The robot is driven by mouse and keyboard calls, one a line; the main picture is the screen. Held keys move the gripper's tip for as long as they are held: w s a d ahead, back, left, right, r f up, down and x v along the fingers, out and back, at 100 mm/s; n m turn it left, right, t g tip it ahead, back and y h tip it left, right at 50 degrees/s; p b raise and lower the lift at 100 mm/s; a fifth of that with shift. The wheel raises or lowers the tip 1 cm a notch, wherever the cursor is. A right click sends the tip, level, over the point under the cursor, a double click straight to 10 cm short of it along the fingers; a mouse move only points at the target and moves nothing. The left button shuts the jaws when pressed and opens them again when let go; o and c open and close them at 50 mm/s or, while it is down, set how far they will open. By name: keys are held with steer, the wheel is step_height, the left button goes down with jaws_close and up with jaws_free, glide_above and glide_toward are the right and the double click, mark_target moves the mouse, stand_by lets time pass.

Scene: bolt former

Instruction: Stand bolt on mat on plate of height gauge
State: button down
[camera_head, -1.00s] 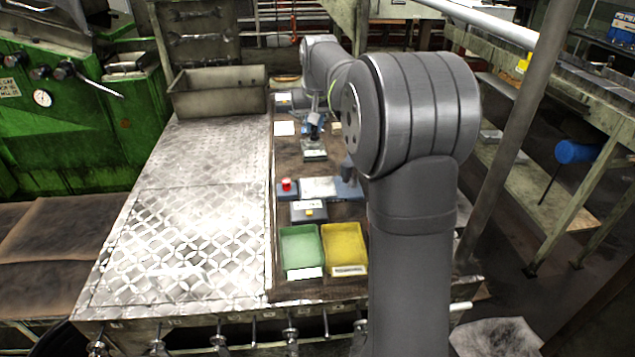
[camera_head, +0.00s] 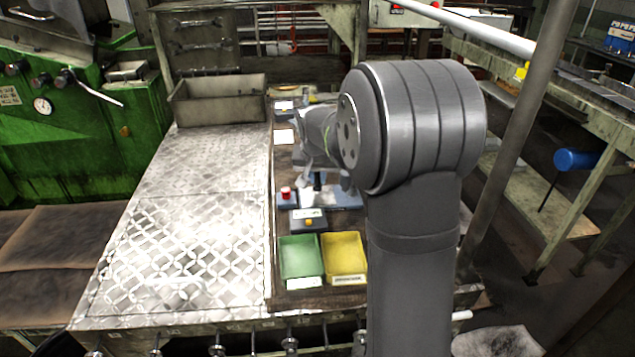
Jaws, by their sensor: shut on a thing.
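My gripper (camera_head: 316,183) is small in view, low over a blue fixture with a pale plate (camera_head: 343,196), which I take for the height gauge. The gripper is shut on a small dark piece, which I take for the bolt; its shape and tilt are too small to read. I cannot tell whether it touches the plate. My gripper and arm hide part of the fixture, and no mat can be made out on the plate.
A grey box with a yellow button (camera_head: 308,222) stands in front, then a green tray (camera_head: 299,270) and a yellow tray (camera_head: 344,257). A metal bin (camera_head: 218,105) stands behind. The patterned bench (camera_head: 180,240) is clear.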

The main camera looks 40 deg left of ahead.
steer(key=shift+f, duration=0.95)
steer(key=c, duration=1.4)
jaws_free()
steer(key=shift+f, duration=0.15)
steer(key=v, duration=1.2)
steer(key=shift+a, duration=0.1)
